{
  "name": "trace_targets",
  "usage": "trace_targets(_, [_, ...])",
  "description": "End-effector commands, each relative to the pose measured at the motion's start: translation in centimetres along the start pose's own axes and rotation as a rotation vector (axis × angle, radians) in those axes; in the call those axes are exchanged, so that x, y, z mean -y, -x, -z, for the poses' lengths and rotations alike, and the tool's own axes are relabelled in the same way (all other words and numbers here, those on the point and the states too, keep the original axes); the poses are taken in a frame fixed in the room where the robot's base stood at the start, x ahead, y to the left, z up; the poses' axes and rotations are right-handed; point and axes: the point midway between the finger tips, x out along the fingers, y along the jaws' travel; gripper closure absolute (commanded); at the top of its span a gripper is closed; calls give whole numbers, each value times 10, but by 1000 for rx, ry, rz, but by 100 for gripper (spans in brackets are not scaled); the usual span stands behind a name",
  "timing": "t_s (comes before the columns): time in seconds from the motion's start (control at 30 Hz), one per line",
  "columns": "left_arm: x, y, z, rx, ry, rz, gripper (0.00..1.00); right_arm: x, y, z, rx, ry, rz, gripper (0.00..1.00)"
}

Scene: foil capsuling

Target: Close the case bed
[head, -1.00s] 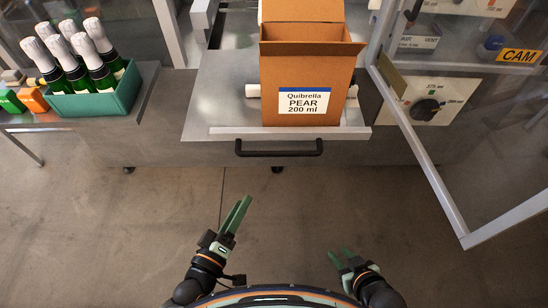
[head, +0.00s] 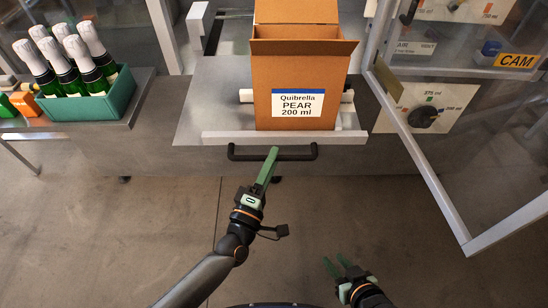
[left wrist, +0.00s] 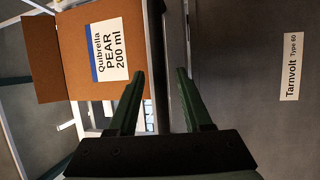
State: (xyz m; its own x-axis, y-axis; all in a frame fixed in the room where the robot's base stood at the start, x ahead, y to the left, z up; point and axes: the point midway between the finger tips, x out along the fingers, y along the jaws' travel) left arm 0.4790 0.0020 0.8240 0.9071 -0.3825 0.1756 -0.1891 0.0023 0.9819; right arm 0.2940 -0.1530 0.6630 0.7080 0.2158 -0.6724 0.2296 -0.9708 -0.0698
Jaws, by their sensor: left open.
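The case bed (head: 205,105) is a flat metal slide that sticks out from the machine front, with a pale front rail (head: 225,138). A black bar handle (head: 298,155) is fixed on its front. An open brown carton (head: 270,75) labelled "Quibrella PEAR 200 ml" stands upright on the bed. My left gripper (head: 272,152) is at the middle of the handle in the head view; its green fingers overlap the bar there. In the left wrist view the left gripper (left wrist: 160,73) has its fingers apart; contact with the handle cannot be told. My right gripper (head: 336,263) is open and empty, low over the floor.
A green crate (head: 88,106) of foil-topped bottles stands on a side table at the left. A clear framed door (head: 435,180) hangs open at the right, beside a dial panel (head: 425,110). The floor before the bed is clear.

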Motion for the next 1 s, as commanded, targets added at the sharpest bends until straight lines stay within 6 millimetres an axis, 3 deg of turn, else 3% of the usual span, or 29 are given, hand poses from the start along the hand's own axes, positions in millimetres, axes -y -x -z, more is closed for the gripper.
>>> trace_targets(0.13, [0, -13, 0, 0, 0, 0, 50, 1, -2, -1, 0, 0, 2, 67])
trace_targets(0.47, [0, -16, 0, 0, -1, 1, 50, 1, -2, 0, -1, 1, 4, 67])
trace_targets(0.9, [0, -15, 0, 0, -1, 1, 100, 2, -2, 1, -3, 1, 4, 67])
trace_targets(1.0, [0, -15, 0, 0, -1, 1, 100, 2, -2, 1, -3, 1, 4, 67])
